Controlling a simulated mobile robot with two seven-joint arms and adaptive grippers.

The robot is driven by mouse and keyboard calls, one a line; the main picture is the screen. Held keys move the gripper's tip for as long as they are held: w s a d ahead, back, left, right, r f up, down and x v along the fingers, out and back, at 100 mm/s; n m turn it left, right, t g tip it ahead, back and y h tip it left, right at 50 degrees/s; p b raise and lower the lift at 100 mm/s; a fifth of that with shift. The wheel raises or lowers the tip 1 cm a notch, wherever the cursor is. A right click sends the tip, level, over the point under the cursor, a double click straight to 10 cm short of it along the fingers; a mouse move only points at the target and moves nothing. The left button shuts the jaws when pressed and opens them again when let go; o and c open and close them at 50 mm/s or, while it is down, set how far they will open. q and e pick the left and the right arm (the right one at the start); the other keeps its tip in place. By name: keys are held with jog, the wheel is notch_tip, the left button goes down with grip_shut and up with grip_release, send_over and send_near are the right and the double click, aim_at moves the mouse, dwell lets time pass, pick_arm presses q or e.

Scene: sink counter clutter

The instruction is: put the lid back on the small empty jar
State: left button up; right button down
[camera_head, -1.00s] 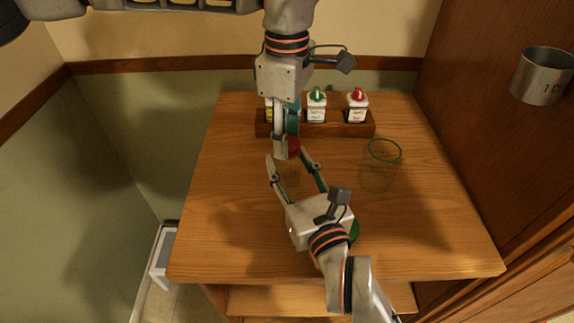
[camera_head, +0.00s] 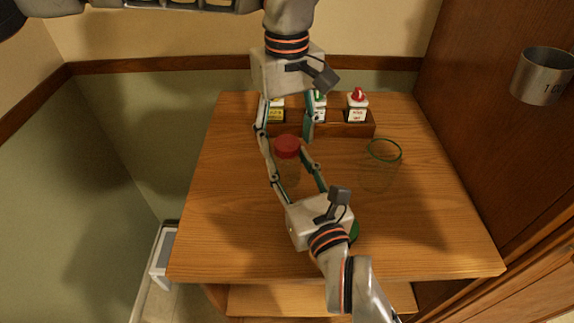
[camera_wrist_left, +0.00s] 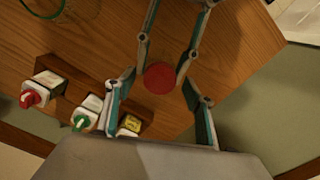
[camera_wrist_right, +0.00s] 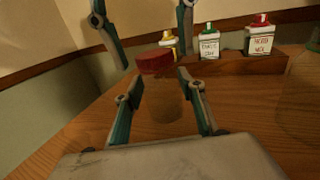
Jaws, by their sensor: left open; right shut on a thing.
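The small clear jar (camera_head: 289,175) stands on the wooden table, faint between the fingers of my right gripper (camera_head: 284,150), which is shut on it. The red lid (camera_head: 287,141) is at the jar's top. It also shows in the left wrist view (camera_wrist_left: 160,77) and the right wrist view (camera_wrist_right: 155,62), where it looks offset to the left of the jar's body; I cannot tell whether it is fully seated. My left gripper (camera_head: 285,128) is open, with its fingers spread on both sides of the lid and apart from it.
A wooden rack (camera_head: 345,130) with several labelled bottles stands at the back, close to my left gripper. A larger clear jar with a green rim (camera_head: 384,150) stands to the right. A green lid (camera_head: 354,231) is partly hidden by my right gripper. The table's left side is clear.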

pick_arm(q)
notch_tip(320, 180, up, 12)
dwell(0.5)
pick_arm(e)
jog(key=c, duration=1.2)
grip_release()
jog(key=v, duration=1.2)
